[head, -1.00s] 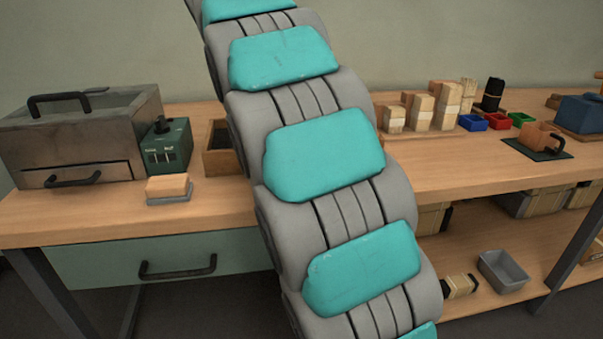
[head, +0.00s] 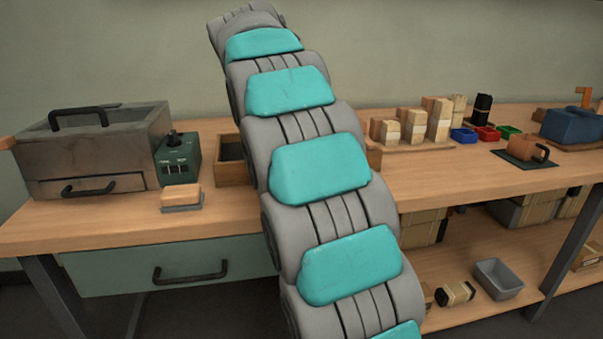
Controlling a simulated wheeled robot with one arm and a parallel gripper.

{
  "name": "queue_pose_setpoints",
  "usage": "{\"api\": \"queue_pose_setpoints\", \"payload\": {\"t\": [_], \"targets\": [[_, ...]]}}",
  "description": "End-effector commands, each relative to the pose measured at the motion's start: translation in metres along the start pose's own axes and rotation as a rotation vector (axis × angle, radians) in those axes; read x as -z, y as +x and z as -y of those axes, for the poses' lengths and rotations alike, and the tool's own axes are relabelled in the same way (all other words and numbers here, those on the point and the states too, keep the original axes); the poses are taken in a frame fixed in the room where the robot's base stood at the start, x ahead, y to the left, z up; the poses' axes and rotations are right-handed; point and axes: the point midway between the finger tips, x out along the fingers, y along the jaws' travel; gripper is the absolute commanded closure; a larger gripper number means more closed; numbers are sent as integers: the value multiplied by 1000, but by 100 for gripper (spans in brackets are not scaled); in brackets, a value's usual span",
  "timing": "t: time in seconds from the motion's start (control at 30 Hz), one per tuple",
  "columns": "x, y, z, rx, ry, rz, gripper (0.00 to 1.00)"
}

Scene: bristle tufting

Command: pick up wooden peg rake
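I cannot make out a wooden peg rake for certain. An orange-brown wooden piece (head: 585,97) stands upright at the far right, behind a blue block (head: 573,126), but it is too small to identify. Another bit of wood (head: 6,143) is cut off at the left edge. My grey and teal arm rises through the middle of the view and hides part of the bench. My gripper is not in view.
The wooden bench (head: 455,168) holds a grey metal box (head: 95,150), a green control box (head: 178,158), a wood-topped brush (head: 181,197), an open wooden box (head: 233,172), bundled bristles (head: 438,118) and small coloured bins (head: 487,133). A grey tray (head: 498,278) sits on the lower shelf.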

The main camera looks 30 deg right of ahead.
Motion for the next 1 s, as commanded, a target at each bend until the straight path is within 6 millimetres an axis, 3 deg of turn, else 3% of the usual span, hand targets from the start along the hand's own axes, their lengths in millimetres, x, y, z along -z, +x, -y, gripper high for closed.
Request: {"api": "queue_pose_setpoints", "payload": {"t": [0.07,0.47,1.0], "targets": [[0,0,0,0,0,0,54],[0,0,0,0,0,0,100],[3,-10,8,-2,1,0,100]]}}
